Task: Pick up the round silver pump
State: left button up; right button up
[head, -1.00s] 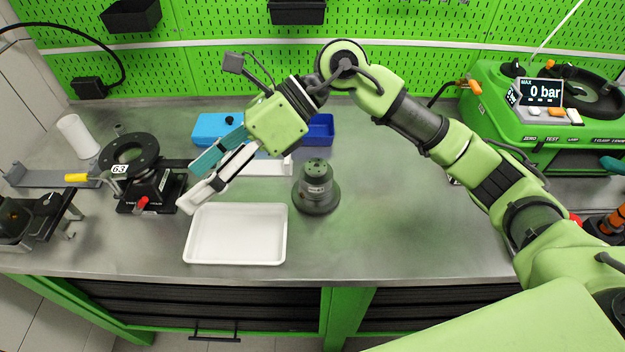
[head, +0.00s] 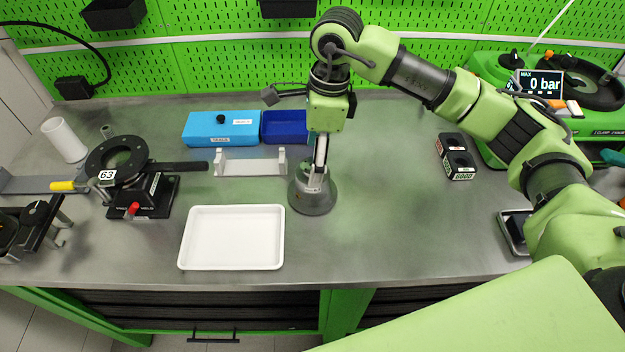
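The round silver pump (head: 312,198) stands upright on the steel bench, just right of the white tray. It is dark grey with a wide round base. My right gripper (head: 317,175) points straight down over the pump, its fingers in front of and around the pump's upper part. The fingers line up one behind the other, so I cannot tell how far apart they are or whether they touch the pump. They hide much of the pump's top. My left gripper is not in view.
A white tray (head: 190,255) lies left of the pump. A white bracket (head: 250,168) and blue boxes (head: 222,140) stand behind. A black clamp stand (head: 160,190) is further left. Small black blocks (head: 456,165) and the green test unit (head: 490,75) are right.

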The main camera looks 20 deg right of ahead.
jog(key=f+p, duration=0.1)
jog(key=f, duration=0.2)
jog(key=f+p, duration=0.1)
jog(key=f, duration=0.1)
jog(key=shift+s+a+f+p, duration=0.1)
jog(key=shift+a+f+p, duration=0.05)
jog(key=shift+a+p, duration=0.15)
jog(key=shift+f, duration=0.25)
grip_shut()
jog(key=shift+w+r, duration=0.15)
jog(key=shift+w, duration=0.1)
